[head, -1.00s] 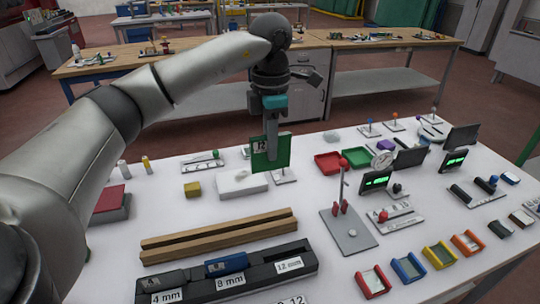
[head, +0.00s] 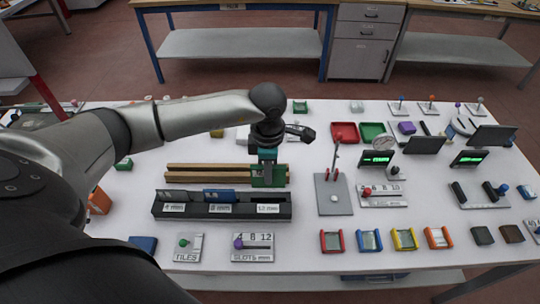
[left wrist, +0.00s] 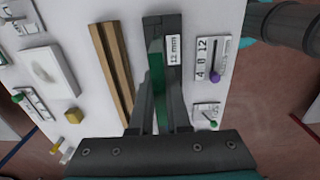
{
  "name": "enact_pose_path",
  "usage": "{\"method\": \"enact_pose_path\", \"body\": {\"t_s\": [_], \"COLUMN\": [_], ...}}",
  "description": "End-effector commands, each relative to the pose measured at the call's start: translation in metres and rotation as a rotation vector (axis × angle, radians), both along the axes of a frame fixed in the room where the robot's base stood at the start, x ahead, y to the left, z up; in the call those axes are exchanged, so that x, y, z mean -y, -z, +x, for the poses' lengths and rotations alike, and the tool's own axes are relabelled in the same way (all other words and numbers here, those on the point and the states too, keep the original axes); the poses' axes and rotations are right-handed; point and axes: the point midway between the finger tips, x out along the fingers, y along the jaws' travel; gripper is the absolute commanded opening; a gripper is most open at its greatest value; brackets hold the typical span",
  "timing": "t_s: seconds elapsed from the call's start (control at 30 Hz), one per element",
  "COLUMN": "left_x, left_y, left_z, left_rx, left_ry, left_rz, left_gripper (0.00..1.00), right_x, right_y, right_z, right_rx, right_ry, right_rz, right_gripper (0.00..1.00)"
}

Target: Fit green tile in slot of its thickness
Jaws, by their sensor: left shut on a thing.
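The green tile (head: 270,177) is upright in my left gripper (head: 266,158), with its broad face toward the head camera. It also shows edge-on between the fingers in the left wrist view (left wrist: 158,85). The black slot block (head: 222,208) carries labels 4 mm, 8 mm and 12 mm. The tile is near the 12 mm end; I cannot tell whether its lower edge touches the block. A dark tile and a blue tile (head: 218,195) sit in the block's 4 mm and 8 mm parts. My right gripper is not in view.
Wooden rails (head: 205,171) lie just behind the block. Label plates with a green knob (head: 188,247) and a purple knob (head: 254,247) stand in front. A grey plate with a red lever (head: 333,193) stands to the right.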

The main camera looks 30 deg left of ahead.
Motion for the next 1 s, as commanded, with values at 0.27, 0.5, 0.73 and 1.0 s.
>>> {"method": "enact_pose_path", "body": {"t_s": [0.27,0.5,0.73,1.0], "left_x": [0.0,0.0,0.0,0.0], "left_y": [0.0,0.003,0.021,0.048], "left_z": [0.0,0.0,0.0,0.0], "left_rx": [0.002,0.001,0.0,0.001], "left_ry": [0.001,0.0,0.0,0.0], "left_rz": [-0.001,0.001,0.0,0.0], "left_gripper": [0.0,0.0,0.0,0.0], "right_x": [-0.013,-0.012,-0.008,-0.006], "right_y": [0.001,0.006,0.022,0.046], "right_z": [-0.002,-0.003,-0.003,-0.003], "right_rx": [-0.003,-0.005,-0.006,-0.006], "right_ry": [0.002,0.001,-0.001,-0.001], "right_rz": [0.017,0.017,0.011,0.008], "right_gripper": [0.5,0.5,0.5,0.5]}}
